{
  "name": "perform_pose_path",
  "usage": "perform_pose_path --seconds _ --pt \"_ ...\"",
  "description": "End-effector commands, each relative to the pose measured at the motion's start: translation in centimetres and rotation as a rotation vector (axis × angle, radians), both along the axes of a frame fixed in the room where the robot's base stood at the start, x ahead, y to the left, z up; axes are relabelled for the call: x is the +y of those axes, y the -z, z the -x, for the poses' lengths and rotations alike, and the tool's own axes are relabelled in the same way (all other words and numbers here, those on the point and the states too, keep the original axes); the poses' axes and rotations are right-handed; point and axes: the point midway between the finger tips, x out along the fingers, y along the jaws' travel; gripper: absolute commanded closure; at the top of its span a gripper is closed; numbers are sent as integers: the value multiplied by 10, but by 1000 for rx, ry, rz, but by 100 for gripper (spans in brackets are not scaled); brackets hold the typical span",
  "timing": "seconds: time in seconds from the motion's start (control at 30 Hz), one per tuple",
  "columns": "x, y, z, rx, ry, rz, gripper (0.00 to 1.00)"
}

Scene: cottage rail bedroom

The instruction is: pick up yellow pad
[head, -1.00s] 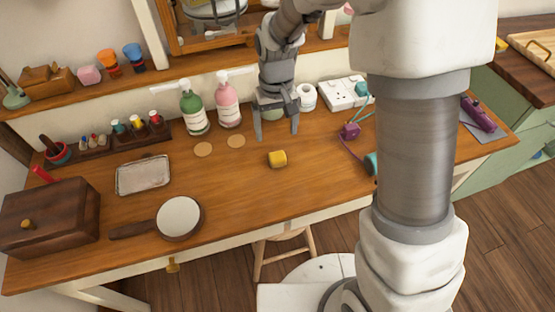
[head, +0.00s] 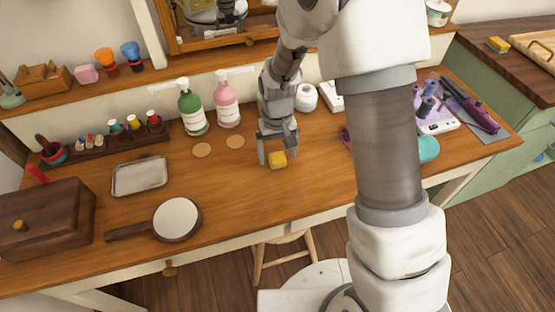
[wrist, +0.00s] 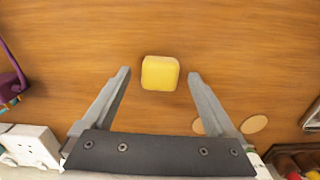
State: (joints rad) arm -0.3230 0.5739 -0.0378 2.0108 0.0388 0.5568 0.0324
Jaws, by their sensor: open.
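The yellow pad (head: 278,160) is a small block lying on the wooden dressing table (head: 235,195). In the wrist view the yellow pad (wrist: 160,73) lies centred just beyond the fingertips, in line with the gap between them. My gripper (head: 277,161) is open and empty above the table, its fingers close to the pad in the head view. In the wrist view my gripper (wrist: 159,75) shows both fingers apart, not touching the pad. The gap in height between fingers and pad is hard to tell.
A green bottle (head: 191,110) and a pink bottle (head: 228,105) stand behind, to the left. Two round coasters (head: 202,150) lie left of the pad. A metal tray (head: 140,176) and a hand mirror (head: 177,219) lie further left. The table in front of the pad is clear.

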Motion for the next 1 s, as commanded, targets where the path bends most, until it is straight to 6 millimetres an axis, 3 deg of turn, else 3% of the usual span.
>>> perform_pose_path --seconds 0.07,0.53,0.83,1.0 --pt "0 0 0 0 0 0 11" --pt "0 -1 0 0 0 0 96" --pt "0 -3 0 0 0 0 96" --pt "0 -20 -1 -3 0 -1 96"
